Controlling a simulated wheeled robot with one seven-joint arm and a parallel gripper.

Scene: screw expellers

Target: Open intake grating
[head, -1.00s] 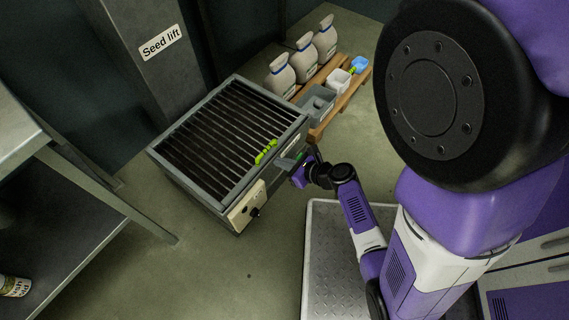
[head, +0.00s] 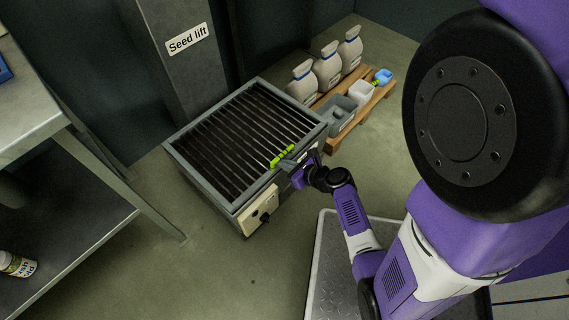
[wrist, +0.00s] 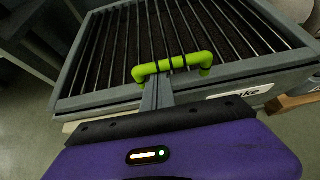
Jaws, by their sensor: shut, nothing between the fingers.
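The intake grating (head: 238,128) is a set of dark parallel bars lying flat in a grey metal frame on the intake box, in front of the "Seed lift" column. Its bright green handle (head: 282,156) is on the near right edge; the handle also shows in the wrist view (wrist: 172,66). My gripper (head: 297,160) is at the right front edge of the box, close to the handle. In the wrist view, my gripper's fingers (wrist: 158,90) are together and reach to the handle's near side. I cannot tell whether they touch it. The grating looks closed.
A control panel with a black knob (head: 265,217) is on the box's front. Sacks (head: 328,68) and tubs (head: 341,110) stand on a wooden pallet (head: 372,104) behind right. A metal shelf table (head: 95,172) is at left. The floor between is clear.

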